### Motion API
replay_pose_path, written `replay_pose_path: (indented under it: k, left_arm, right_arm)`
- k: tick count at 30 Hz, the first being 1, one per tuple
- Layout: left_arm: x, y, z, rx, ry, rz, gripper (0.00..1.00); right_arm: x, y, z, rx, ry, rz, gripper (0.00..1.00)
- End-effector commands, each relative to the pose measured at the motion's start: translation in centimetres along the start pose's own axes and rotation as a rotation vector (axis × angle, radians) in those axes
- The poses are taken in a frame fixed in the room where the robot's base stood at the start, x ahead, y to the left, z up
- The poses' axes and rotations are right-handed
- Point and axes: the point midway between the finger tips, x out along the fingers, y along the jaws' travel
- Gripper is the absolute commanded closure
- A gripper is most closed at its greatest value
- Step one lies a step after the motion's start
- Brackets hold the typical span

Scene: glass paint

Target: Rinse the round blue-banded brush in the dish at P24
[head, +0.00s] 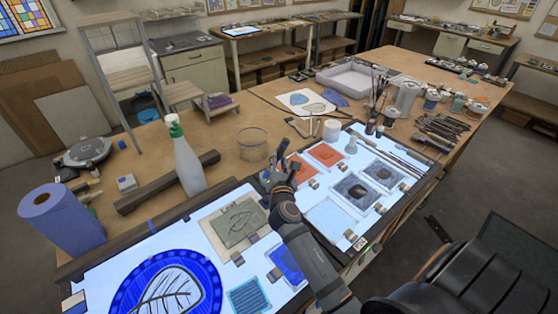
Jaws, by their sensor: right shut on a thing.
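My right gripper (281,174) comes in from the lower right over the light table and is shut on a thin, dark upright thing (283,149), which looks like a brush handle. Its band and tip are too small or hidden to make out. A clear round glass dish (252,144) stands on the wooden bench just behind and to the left of the gripper. The gripper is apart from it in the picture. My left gripper is out of view.
A white spray bottle (187,160) stands left of the dish. A white jar (331,130) stands to the right. Lit panels with glass pieces (241,222) lie under the arm. A blue paper roll (62,220) stands at the left. Jars and brushes (375,95) stand behind.

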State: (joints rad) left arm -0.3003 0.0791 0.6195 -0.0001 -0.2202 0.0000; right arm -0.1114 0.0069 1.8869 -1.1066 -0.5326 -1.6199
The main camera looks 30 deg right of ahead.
Motion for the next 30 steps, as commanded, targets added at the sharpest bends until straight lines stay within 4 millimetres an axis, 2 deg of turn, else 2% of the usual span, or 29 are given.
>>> replay_pose_path:
  k: [8, 20, 30]
  left_arm:
    - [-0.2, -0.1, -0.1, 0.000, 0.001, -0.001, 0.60]
    - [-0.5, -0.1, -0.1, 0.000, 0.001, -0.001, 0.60]
    - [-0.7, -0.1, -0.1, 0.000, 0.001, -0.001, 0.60]
  right_arm:
    - [0.9, 0.1, 0.1, 0.000, -0.001, 0.000, 1.00]
    - [-0.6, 0.0, 0.1, 0.000, -0.001, 0.000, 1.00]
    - [0.8, 0.1, 0.1, 0.000, -0.002, 0.001, 1.00]
